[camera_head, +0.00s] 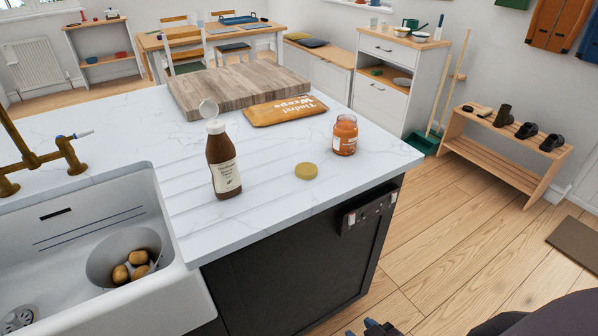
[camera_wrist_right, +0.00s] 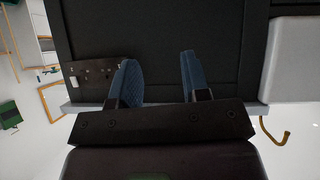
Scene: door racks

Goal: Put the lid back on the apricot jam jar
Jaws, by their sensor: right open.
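The apricot jam jar (camera_head: 345,135), glass with orange contents and an orange label, stands upright on the white worktop (camera_head: 270,205) near its right end; no lid shows on it. A round gold lid (camera_head: 306,171) lies flat on the worktop, in front and to the left of the jar, apart from it. My right gripper (camera_wrist_right: 158,80) is open with nothing between its blue fingertips, facing the dark front under the worktop. Part of it shows at the bottom edge of the head view (camera_head: 375,328), below the worktop. My left gripper is not in view.
A brown bottle (camera_head: 224,165) with its flip cap raised stands left of the lid. An orange wraps packet (camera_head: 285,110) and a wooden board (camera_head: 235,85) lie behind. The sink (camera_head: 100,215) with a bowl of potatoes is at left. The worktop around the lid is clear.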

